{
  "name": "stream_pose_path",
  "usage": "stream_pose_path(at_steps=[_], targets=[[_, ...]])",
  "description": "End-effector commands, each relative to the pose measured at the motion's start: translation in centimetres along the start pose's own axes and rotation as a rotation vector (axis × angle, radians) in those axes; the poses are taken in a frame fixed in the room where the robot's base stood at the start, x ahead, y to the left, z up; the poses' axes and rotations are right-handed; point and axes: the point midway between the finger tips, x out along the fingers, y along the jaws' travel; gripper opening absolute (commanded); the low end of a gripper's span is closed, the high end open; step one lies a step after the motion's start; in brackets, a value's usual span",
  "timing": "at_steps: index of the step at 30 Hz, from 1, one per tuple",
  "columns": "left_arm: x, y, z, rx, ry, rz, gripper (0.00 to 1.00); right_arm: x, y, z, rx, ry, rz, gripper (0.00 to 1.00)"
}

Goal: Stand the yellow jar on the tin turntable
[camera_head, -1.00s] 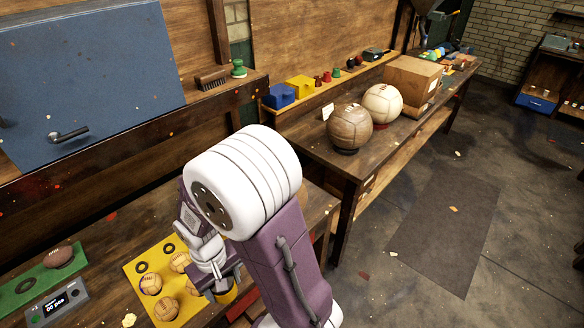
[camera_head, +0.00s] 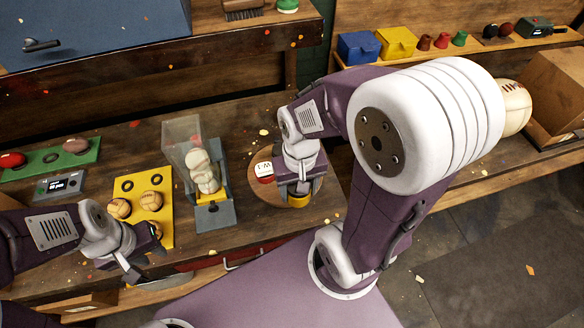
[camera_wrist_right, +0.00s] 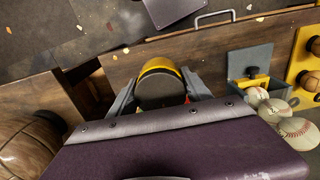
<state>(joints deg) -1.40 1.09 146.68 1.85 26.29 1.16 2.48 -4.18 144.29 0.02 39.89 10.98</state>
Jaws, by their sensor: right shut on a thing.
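The yellow jar (camera_head: 299,199) is in my right gripper (camera_head: 297,187). The right wrist view shows its yellow side (camera_wrist_right: 160,65) and dark round end between the two fingers (camera_wrist_right: 160,95). The tin turntable (camera_head: 262,196) appears as a round brown disc on the bench, with a red tin with a white label (camera_head: 264,172) on it. The jar is over or at the disc's right part; whether it touches the disc cannot be told. My left gripper (camera_head: 143,268) is at the lower left, by the yellow board; its fingers are unclear.
The yellow board (camera_head: 128,197) holds several small balls. A grey dispenser with a clear hopper (camera_head: 215,215) stands between it and the turntable. A green board (camera_head: 45,160) and a grey display box (camera_head: 60,184) lie at the left. The bench behind the turntable is mostly clear.

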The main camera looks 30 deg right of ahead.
Motion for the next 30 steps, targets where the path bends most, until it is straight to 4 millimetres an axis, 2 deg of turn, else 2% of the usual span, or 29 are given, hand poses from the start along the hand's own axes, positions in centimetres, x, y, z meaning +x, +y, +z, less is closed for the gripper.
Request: stream_pose_path(at_steps=[4,12,15,21,27,30], targets=[[0.2,0.0,0.0,0.0,0.0,0.0,0.3,1.7,0.1,-2.4,0.003,-0.006,0.001,0.06],[-0.1,0.0,0.0,0.0,0.0,0.0,0.3,5.8,0.4,-9.6,0.0,-0.004,0.001,0.06],[-0.3,0.0,0.0,0.0,0.0,0.0,0.3,6.6,0.4,-11.1,0.0,-0.002,0.0,0.06],[-0.2,0.0,0.0,0.0,0.0,0.0,0.3,7.3,0.5,-11.6,0.0,-0.001,0.0,0.06],[-0.3,0.0,0.0,0.0,0.0,0.0,0.3,10.6,0.5,-11.5,0.0,-0.004,0.0,0.06],[-0.3,0.0,0.0,0.0,0.0,0.0,0.3,11.0,0.5,-11.6,0.0,0.001,0.0,0.06]])
